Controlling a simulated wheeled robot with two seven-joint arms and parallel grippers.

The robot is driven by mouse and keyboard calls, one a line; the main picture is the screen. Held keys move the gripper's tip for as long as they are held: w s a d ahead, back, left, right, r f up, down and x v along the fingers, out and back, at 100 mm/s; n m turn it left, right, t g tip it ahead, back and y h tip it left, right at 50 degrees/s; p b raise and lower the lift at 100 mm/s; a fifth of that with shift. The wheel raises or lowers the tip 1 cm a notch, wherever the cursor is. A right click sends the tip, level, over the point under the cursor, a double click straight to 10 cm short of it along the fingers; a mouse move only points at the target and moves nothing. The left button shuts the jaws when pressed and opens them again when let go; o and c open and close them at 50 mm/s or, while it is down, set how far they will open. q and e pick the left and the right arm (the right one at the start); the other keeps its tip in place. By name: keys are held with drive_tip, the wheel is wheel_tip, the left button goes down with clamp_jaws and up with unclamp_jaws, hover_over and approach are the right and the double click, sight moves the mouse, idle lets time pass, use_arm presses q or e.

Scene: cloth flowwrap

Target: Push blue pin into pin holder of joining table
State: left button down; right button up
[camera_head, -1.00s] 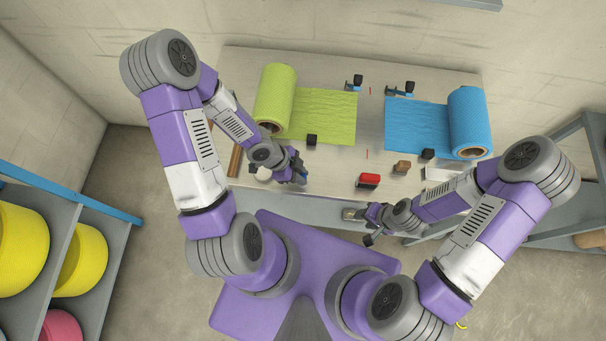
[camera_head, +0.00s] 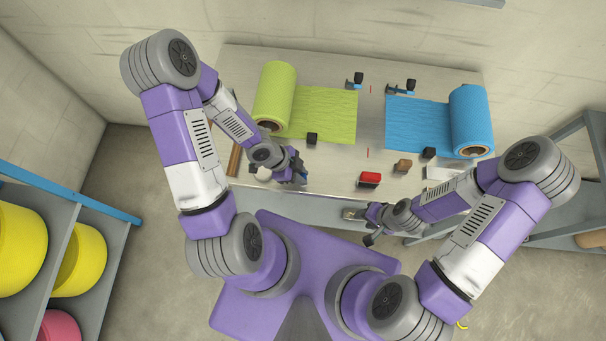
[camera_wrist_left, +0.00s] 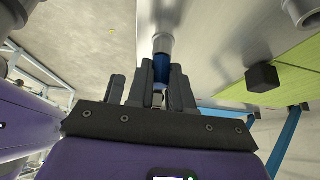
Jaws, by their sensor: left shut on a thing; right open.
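The joining table (camera_head: 330,180) carries a green cloth roll and a blue cloth roll. My left gripper (camera_head: 300,175) is at its front edge, left of centre. In the left wrist view the left gripper (camera_wrist_left: 154,90) is shut on the blue pin (camera_wrist_left: 162,70), which shows between the fingertips. A grey metal sleeve, apparently the pin holder (camera_wrist_left: 162,43), lies in line with the pin just beyond the fingers. I cannot tell how deep the pin sits. My right gripper (camera_head: 371,230) is open and empty in front of the table.
The green roll (camera_head: 273,90) is at the left and the blue roll (camera_head: 470,120) at the right. A red block (camera_head: 370,179) and a brown block (camera_head: 403,166) stand near the front. Black-knobbed clamps (camera_head: 357,80) are at the back. Shelves flank the table.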

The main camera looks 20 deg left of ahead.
use_arm(q)
drive_tip(key=c, duration=0.9)
unclamp_jaws()
drive_tip(key=shift+c, duration=0.2)
drive_tip(key=w+p+v, duration=0.1)
drive_tip(key=p+v, duration=0.6)
drive_tip(key=p, duration=0.1)
drive_tip(key=shift+s+a+r, duration=0.15)
drive_tip(key=shift+s+r, duration=0.05)
drive_tip(key=shift+s, duration=0.35)
